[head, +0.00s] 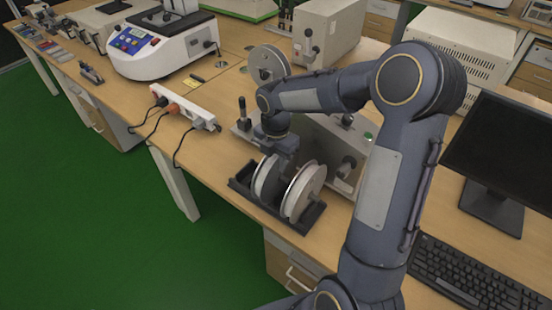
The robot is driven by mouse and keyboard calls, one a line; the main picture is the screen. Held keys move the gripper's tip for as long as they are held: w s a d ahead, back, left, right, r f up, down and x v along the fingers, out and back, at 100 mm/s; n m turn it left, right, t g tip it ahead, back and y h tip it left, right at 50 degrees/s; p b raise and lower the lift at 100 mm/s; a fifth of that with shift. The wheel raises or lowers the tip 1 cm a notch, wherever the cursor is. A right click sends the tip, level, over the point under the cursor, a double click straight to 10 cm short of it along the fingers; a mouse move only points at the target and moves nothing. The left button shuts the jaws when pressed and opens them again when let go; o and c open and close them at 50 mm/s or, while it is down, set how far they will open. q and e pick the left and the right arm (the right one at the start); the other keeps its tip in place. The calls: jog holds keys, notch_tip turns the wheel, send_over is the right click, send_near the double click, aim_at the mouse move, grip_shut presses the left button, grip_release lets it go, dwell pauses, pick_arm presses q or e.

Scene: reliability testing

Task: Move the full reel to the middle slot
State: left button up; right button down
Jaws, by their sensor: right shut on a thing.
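A black slotted holder (313,219) stands near the front edge of the wooden bench. Two pale reels stand upright in or just over it: a left reel (264,181) and a right reel (304,192). My right gripper (276,155) points down at the top of the left reel and is shut on it. Its fingertips are partly hidden, and I cannot tell whether this reel touches the holder's floor. Another reel (268,63) is mounted upright farther back. How full each reel is cannot be made out. My left gripper is not in view.
A metal device (341,165) stands right behind the holder. A white power strip (186,109) with cables lies to the left, and a white-blue instrument (160,45) stands beyond it. A monitor (505,150) and keyboard (470,270) are at the right.

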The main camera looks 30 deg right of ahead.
jog(key=shift+f, duration=0.1)
jog(key=shift+c, duration=2)
grip_release()
jog(key=shift+r+p, duration=3.1)
jog(key=shift+r, duration=0.45)
